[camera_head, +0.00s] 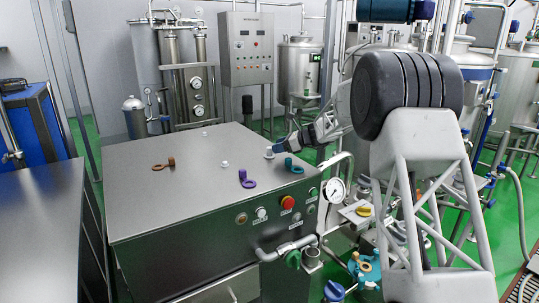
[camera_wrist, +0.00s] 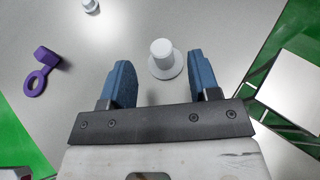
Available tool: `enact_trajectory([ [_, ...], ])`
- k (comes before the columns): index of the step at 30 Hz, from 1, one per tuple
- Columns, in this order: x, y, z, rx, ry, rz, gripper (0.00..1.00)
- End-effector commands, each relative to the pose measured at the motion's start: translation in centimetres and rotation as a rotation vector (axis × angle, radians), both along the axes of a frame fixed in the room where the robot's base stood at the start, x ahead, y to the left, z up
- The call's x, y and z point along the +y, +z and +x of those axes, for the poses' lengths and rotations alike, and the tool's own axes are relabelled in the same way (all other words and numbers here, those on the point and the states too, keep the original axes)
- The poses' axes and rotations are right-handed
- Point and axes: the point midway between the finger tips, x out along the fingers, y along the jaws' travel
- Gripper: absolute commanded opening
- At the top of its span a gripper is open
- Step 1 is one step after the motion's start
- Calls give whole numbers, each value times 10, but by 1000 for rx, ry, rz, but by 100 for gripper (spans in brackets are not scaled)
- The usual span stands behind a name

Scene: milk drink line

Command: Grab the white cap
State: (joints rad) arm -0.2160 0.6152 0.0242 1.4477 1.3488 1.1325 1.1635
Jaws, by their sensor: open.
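A white cap (camera_head: 269,153) with a wide round base stands upright near the far right edge of the steel cabinet top. In the wrist view this white cap (camera_wrist: 163,53) is just ahead of the gap between the fingertips, nearer the right finger. My gripper (camera_head: 283,145) is open and empty beside it. Its two blue fingers also show in the wrist view (camera_wrist: 158,72). They are apart, with nothing between them. A smaller white piece (camera_head: 225,165) stands farther left and also shows at the top of the wrist view (camera_wrist: 91,6).
A purple cap with a ring (camera_head: 247,181) lies near the front edge, also in the wrist view (camera_wrist: 40,75). A teal piece (camera_head: 292,164) lies by the right edge. A brown cap with a ring (camera_head: 164,164) is at left. The cabinet top (camera_head: 170,205) is otherwise mostly clear.

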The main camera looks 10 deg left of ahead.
Motion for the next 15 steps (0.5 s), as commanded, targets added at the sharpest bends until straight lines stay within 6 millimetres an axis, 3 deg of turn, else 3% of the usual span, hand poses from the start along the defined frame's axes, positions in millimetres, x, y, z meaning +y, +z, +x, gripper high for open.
enact_trajectory([
  [8,5,-3,0,0,1,0,56],
  [15,25,-12,3,1,2,1,56],
])
